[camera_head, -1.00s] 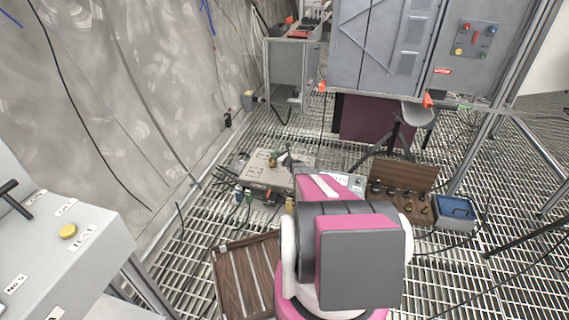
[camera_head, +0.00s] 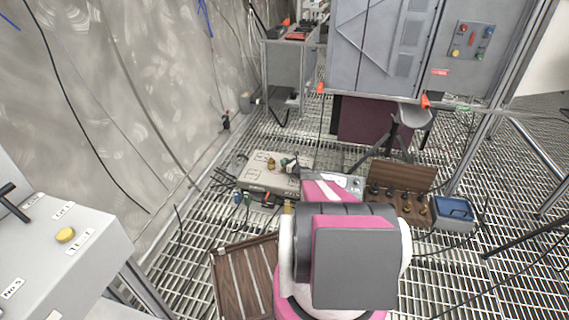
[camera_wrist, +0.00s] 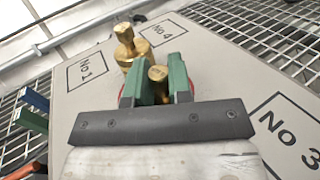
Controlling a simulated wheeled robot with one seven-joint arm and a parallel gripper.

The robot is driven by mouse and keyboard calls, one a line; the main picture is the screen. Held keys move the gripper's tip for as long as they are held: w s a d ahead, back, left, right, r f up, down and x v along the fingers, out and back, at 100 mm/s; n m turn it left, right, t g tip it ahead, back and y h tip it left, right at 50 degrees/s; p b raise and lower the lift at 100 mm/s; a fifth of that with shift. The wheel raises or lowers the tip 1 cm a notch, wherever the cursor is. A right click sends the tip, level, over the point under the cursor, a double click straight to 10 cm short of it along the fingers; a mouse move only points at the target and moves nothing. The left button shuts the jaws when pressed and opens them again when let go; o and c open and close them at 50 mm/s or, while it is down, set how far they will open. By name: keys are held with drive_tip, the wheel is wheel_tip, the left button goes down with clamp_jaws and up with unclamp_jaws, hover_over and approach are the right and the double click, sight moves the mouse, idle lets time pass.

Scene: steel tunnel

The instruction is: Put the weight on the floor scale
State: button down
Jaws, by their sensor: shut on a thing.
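The floor scale (camera_head: 248,183) is a beige platform on the grating; its top with numbered squares fills much of the wrist view (camera_wrist: 215,60). My gripper (camera_wrist: 158,82) has green fingers and is shut on a small brass weight (camera_wrist: 158,74), over the scale's middle. Whether that weight touches the scale I cannot tell. Part of a red ring on the top shows behind the fingers. Another brass weight (camera_wrist: 130,47) stands upright on the scale just beyond the fingers, near No 1 and No 4; it also shows in the head view (camera_head: 271,163).
An open wooden case (camera_head: 400,178) with several weights and a blue box (camera_head: 453,210) stand to the right. A slatted wooden tray (camera_head: 247,275) lies in front. A grey console (camera_head: 65,260) is at left. Cables and a black stand occupy the grating around the scale.

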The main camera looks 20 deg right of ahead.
idle(0.3)
drive_tip(key=c, duration=1)
unclamp_jaws()
drive_tip(key=shift+f, duration=0.15)
drive_tip(key=shift+c, duration=0.2)
